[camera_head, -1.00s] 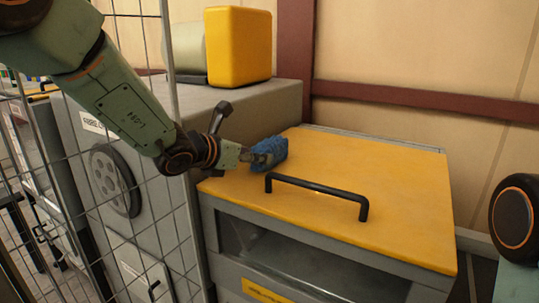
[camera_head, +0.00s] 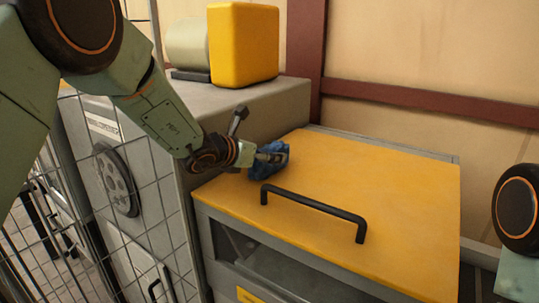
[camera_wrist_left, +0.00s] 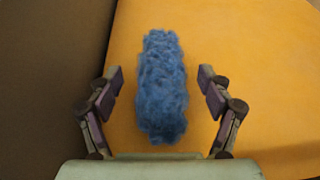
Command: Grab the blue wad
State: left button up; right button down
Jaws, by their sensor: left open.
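The blue wad (camera_head: 268,164) is a fluffy, elongated clump on the yellow lid (camera_head: 385,180), near its left edge. In the left wrist view the wad (camera_wrist_left: 161,88) lies lengthwise between the two fingers. My left gripper (camera_wrist_left: 161,90) is open, with a gap to the wad on both sides. In the head view the left gripper (camera_head: 275,157) is at the wad and covers part of it. My right gripper is not in view.
A black handle (camera_head: 315,208) stands up from the lid's front part. A grey cabinet (camera_head: 255,110) carrying a yellow block (camera_head: 243,46) is behind and left. A wire mesh (camera_head: 100,235) stands at the left. The lid's right half is clear.

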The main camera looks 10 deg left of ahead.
pick_arm(q)
jog(key=shift+w+d+f, duration=0.2)
jog(key=shift+w+d, duration=0.35)
jog(key=shift+w, duration=0.15)
jog(key=shift+w+a+f, duration=0.1)
jog(key=shift+w+f, duration=0.2)
jog(key=shift+w, duration=0.05)
jog(key=shift+s+r, duration=0.2)
jog(key=shift+s, duration=0.1)
jog(key=c, duration=0.6)
jog(key=shift+w+f, duration=0.1)
jog(key=shift+f, duration=0.05)
jog(key=c, duration=0.7)
